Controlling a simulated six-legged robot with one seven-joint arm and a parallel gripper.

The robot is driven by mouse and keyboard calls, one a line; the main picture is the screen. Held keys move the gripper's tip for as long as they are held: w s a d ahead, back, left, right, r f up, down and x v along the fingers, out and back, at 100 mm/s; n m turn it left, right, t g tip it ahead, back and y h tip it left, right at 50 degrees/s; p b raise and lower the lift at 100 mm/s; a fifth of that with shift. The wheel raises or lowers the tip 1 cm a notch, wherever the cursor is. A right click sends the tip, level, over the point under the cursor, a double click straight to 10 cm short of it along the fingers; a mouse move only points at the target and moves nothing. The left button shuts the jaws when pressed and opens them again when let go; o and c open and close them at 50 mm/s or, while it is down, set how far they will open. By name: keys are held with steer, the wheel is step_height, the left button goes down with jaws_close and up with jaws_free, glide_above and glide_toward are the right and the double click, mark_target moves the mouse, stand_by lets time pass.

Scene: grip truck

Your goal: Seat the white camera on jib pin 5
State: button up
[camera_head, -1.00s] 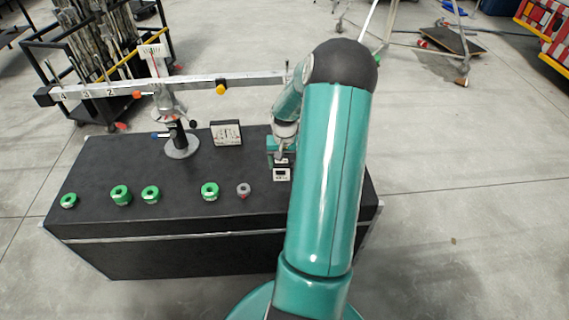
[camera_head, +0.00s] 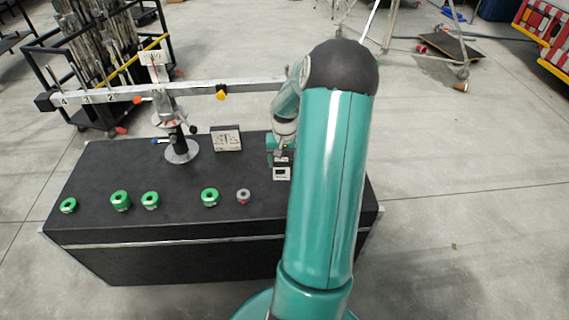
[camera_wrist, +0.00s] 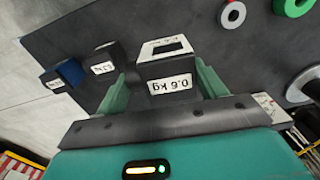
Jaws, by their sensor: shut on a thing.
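My gripper (camera_wrist: 162,84) is shut on a dark block with a white, dark-windowed top and a "0.6 kg" label, which I take as the white camera (camera_wrist: 165,50). In the head view, the camera (camera_head: 282,173) shows its white label below my gripper (camera_head: 282,154), at the right of the black case top. I cannot tell whether it touches the case. The jib (camera_head: 190,89) is a long grey beam on a post (camera_head: 180,150), with 4, 3 and 2 readable on its left part. Pin 5 cannot be made out; my arm hides the beam's right end.
Several green rings (camera_head: 120,200) and a grey ring (camera_head: 243,196) lie along the near part of the case (camera_head: 150,262). A small panel (camera_head: 226,139) stands behind. In the wrist view, a dark block (camera_wrist: 103,60) and a blue block (camera_wrist: 65,76) sit left of the held camera.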

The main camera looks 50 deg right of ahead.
mark_target(285, 159)
steer(key=shift+r, duration=2.15)
